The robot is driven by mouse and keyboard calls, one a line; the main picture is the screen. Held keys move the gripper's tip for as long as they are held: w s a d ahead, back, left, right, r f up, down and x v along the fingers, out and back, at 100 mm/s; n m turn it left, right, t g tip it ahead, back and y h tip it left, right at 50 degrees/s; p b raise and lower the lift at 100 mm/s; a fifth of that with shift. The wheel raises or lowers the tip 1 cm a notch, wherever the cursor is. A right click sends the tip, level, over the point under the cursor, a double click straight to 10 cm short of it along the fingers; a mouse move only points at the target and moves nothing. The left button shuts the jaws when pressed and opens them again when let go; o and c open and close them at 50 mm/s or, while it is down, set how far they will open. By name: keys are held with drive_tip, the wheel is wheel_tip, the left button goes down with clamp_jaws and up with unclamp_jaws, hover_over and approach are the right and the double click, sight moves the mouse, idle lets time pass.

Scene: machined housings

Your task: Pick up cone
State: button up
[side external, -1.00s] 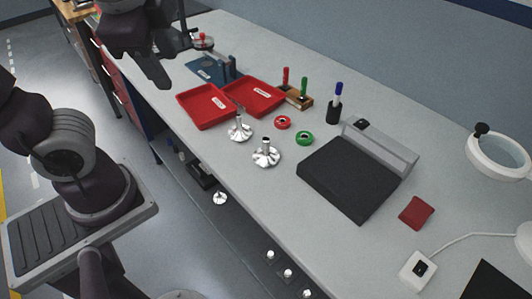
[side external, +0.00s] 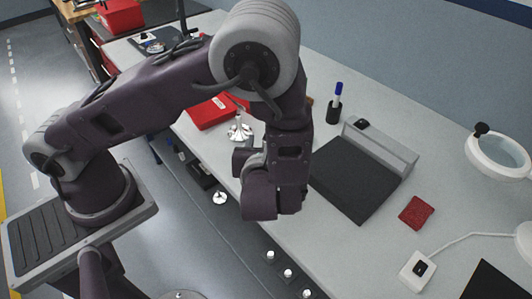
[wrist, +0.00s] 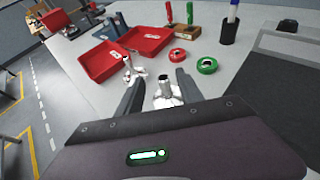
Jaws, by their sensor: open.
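Two silvery metal cones with a flared base and upright neck stand on the bench. The nearer cone (wrist: 164,92) shows in the wrist view between and ahead of my gripper's fingers; in the side view my arm hides it. The other cone (wrist: 128,66) is farther off to the left, beside the red trays, and also shows in the side view (side external: 239,130). My gripper (wrist: 158,77) is open and empty, with one finger to each side of the nearer cone in the picture. I cannot tell how far its tips are from the cone.
Red trays (wrist: 98,64) lie behind the cones. A red ring (wrist: 178,55) and a green ring (wrist: 206,65) lie to the right. A dark flat pad (side external: 345,192) and a pen cup (side external: 333,112) stand farther right. The bench's front edge is close.

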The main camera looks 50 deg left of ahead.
drive_tip(key=f, duration=0.2)
drive_tip(key=shift+w+a+f, duration=0.2)
drive_tip(key=shift+f, duration=0.15)
drive_tip(key=x, duration=0.6)
drive_tip(key=shift+w+a+f, duration=0.1)
drive_tip(key=shift+w, duration=0.2)
clamp_jaws()
